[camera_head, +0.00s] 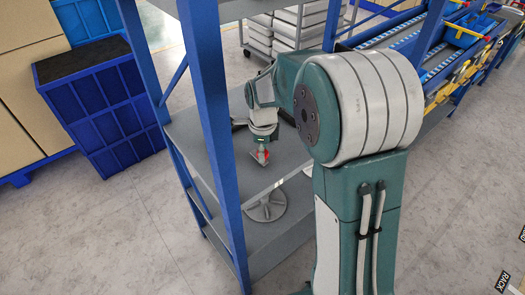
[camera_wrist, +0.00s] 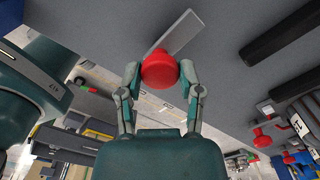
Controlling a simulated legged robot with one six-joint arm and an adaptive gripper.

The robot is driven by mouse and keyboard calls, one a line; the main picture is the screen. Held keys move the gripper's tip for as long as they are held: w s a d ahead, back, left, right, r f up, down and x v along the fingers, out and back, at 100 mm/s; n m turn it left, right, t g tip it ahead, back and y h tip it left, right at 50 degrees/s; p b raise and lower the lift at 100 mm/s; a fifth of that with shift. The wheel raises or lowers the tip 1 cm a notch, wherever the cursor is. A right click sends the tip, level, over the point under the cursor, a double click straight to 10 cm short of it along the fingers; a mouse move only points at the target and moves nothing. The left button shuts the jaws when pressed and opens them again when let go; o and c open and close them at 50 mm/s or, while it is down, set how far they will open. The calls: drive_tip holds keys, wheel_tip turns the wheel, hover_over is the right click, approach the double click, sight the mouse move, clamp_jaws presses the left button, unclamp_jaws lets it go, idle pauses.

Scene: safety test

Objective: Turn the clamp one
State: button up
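A round red part (camera_wrist: 160,70), which I take to be the clamp's knob, is between the two fingers of my gripper (camera_wrist: 160,72) in the wrist view. The fingers meet its left and right sides. In the head view my gripper (camera_head: 261,147) points down over the grey shelf, with a red part (camera_head: 262,156) at its fingertips.
Blue rack posts (camera_head: 212,130) stand close left of my arm. The grey shelf (camera_head: 205,150) is mostly bare around the gripper. A round grey base (camera_head: 266,207) shows below. Another red knob (camera_wrist: 264,140) is at the right in the wrist view. Blue crates (camera_head: 105,110) stand left.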

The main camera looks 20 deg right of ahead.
drive_tip(key=o, duration=0.4)
drive_tip(key=shift+w, duration=0.1)
drive_tip(key=shift+r, duration=0.1)
wheel_tip(320, 180, up, 12)
drive_tip(key=shift+a+f, duration=0.1)
drive_tip(key=shift+f, duration=0.05)
idle(0.6)
